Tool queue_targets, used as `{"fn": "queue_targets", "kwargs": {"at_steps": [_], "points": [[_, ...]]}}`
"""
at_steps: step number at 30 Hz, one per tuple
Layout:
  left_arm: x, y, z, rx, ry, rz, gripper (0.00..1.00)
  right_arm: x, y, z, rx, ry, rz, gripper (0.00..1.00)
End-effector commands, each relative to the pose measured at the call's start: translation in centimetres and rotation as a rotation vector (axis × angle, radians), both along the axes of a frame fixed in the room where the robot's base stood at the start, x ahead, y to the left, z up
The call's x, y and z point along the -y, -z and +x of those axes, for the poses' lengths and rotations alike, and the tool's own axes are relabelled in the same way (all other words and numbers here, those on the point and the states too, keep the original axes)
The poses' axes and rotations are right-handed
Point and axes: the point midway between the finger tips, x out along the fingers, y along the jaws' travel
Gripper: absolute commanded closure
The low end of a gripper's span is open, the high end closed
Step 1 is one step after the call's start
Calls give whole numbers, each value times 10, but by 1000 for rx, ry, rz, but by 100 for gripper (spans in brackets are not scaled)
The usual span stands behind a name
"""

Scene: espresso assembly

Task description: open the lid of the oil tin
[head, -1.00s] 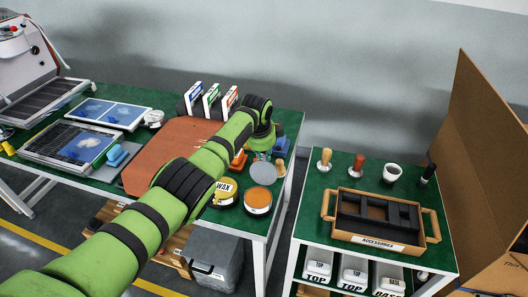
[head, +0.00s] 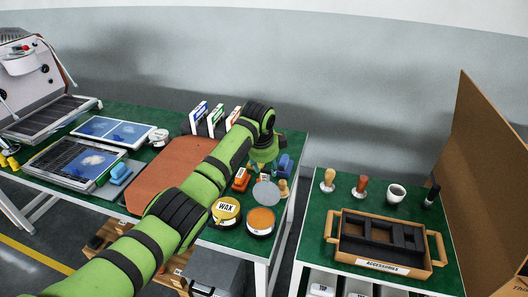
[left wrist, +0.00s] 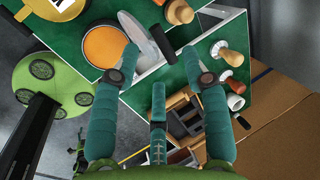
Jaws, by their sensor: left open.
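A round tin with an orange inside (head: 261,220) stands near the front right corner of the left green table; I read no "oil" label on it. Its grey disc lid (head: 266,192) stands up at its back edge, so the tin looks open. In the left wrist view the orange tin (left wrist: 104,46) and the tilted lid (left wrist: 140,34) show beyond the fingers. My left gripper (head: 263,163) is just behind and above the lid, fingers downward. In the wrist view my left gripper (left wrist: 160,62) is open and empty, its fingers apart. My right gripper is out of view.
A yellow WAX tin (head: 226,210) stands left of the orange tin. A wooden-topped tamper (head: 283,187) and blue (head: 285,166) and orange (head: 240,181) items stand close by. A gap separates this table from the one with the accessories tray (head: 430,266).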

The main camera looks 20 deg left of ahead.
Motion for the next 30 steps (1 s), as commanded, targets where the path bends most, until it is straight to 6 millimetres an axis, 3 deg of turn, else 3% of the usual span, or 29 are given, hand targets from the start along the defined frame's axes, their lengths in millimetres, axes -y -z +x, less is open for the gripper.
{"fn": "queue_targets", "kwargs": {"at_steps": [6, 12, 30], "points": [[-1, -42, -14, 6, 1, 0, 54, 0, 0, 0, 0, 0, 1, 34], [-1, -65, -23, 2, 0, 0, 54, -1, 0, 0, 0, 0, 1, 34], [0, -65, -27, -1, -6, -4, 54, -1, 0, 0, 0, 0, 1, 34]]}}
